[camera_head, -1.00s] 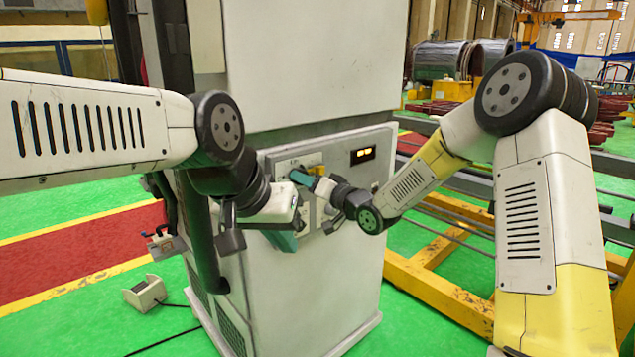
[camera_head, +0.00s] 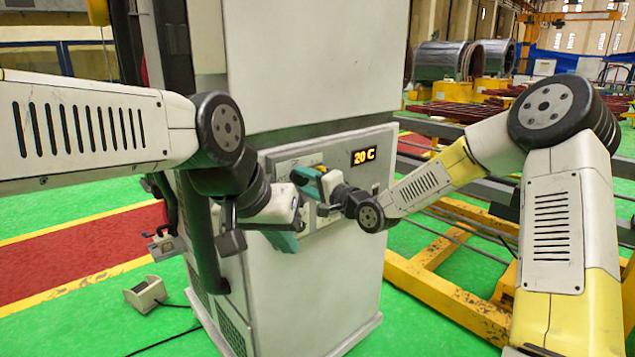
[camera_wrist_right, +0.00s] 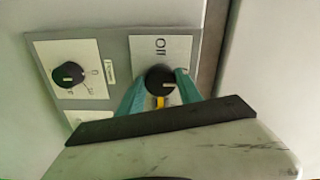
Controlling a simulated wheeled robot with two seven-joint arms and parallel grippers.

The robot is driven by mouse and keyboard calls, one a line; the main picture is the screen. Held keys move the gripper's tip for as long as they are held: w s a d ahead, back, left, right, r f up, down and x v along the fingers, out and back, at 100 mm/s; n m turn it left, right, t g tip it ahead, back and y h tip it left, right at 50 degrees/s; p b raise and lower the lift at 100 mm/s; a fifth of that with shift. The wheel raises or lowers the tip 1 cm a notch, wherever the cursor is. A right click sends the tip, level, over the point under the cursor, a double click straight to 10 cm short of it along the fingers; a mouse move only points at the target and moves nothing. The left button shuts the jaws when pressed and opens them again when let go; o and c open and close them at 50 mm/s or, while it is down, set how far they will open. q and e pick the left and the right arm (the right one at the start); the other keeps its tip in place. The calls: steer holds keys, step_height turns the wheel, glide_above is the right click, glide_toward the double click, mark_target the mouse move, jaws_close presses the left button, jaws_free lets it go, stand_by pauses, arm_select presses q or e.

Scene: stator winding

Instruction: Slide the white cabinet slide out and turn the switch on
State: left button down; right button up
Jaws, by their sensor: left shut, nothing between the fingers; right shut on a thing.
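The white cabinet (camera_head: 315,285) stands upright in the middle of the head view, with a white upper block (camera_head: 318,65) above its control panel. I cannot tell which part is the slide. A black rotary switch (camera_wrist_right: 160,79) on a light plate shows in the right wrist view. My right gripper (camera_head: 306,176) is at the panel, its teal fingers (camera_wrist_right: 158,94) shut on the switch from both sides. My left gripper (camera_head: 284,241) is shut and empty, low in front of the cabinet. The panel display (camera_head: 364,156) is lit and reads "20 C".
A second black knob (camera_wrist_right: 69,74) sits left of the switch in the right wrist view. A yellow metal frame (camera_head: 440,285) stands close on the right. A small beige box (camera_head: 145,293) with a black cable lies on the green floor at left.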

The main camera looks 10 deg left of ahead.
stand_by(0.5)
steer(key=o, duration=1.4)
steer(key=shift+c, duration=0.2)
steer(key=v, duration=0.7)
steer(key=shift+s+d, duration=0.25)
steer(key=shift+d, duration=0.1)
